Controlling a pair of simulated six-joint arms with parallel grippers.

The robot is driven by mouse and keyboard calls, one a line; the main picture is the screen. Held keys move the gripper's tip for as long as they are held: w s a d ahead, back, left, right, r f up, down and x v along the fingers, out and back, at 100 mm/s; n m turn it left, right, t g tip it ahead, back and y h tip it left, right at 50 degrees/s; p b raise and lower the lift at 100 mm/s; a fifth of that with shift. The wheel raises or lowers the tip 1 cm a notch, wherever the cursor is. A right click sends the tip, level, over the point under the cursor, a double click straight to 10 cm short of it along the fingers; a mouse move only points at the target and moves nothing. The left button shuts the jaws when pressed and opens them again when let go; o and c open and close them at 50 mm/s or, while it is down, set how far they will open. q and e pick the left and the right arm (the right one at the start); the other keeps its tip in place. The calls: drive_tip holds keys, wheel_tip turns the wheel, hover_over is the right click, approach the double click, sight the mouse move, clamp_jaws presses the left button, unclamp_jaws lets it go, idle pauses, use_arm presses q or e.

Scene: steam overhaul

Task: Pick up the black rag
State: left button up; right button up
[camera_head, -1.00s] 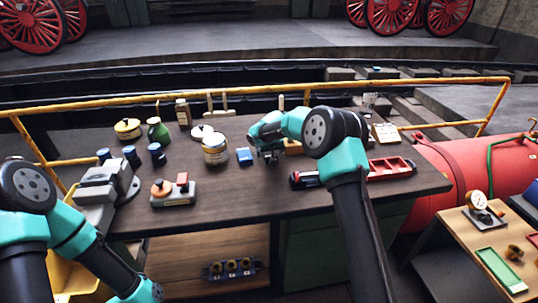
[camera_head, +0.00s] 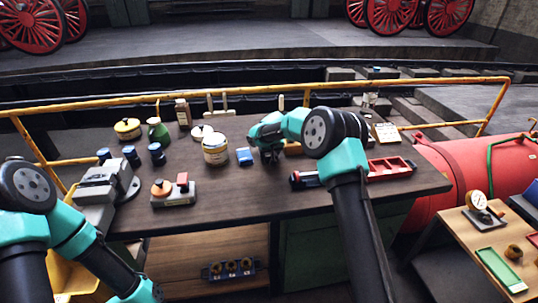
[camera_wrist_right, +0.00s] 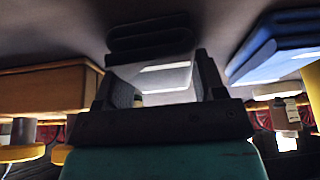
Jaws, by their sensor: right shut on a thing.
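The black rag (camera_wrist_right: 150,36) is a dark folded bundle in the right wrist view, straight ahead of my right gripper (camera_wrist_right: 156,72). The fingers are on either side of its near part, and the gripper is shut on it. In the head view my right gripper (camera_head: 270,158) is low over the middle of the workbench (camera_head: 240,200). There the gripper hides most or all of the rag, and I cannot tell whether it is clear of the bench top. My left arm comes in at the lower left, with its gripper outside the picture.
A blue folded rag (camera_head: 245,156) lies just left of my right gripper; it also shows in the right wrist view (camera_wrist_right: 275,48). A red tray (camera_head: 390,168) lies to the right. A yellow rail (camera_head: 330,87) runs behind the bench.

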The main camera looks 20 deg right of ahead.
drive_tip(key=c, duration=0.3)
drive_tip(key=shift+r, duration=0.1)
drive_tip(key=shift+r, duration=1.8)
drive_tip(key=shift+s+r, duration=0.15)
drive_tip(key=shift+s, duration=0.1)
drive_tip(key=s+a, duration=0.1)
drive_tip(key=s, duration=0.4)
drive_tip(key=s+a+r, duration=0.1)
drive_tip(key=s+a, duration=0.1)
drive_tip(key=s, duration=0.3)
drive_tip(key=s+a, duration=0.1)
drive_tip(key=s, duration=0.4)
drive_tip(key=shift+a+r, duration=0.2)
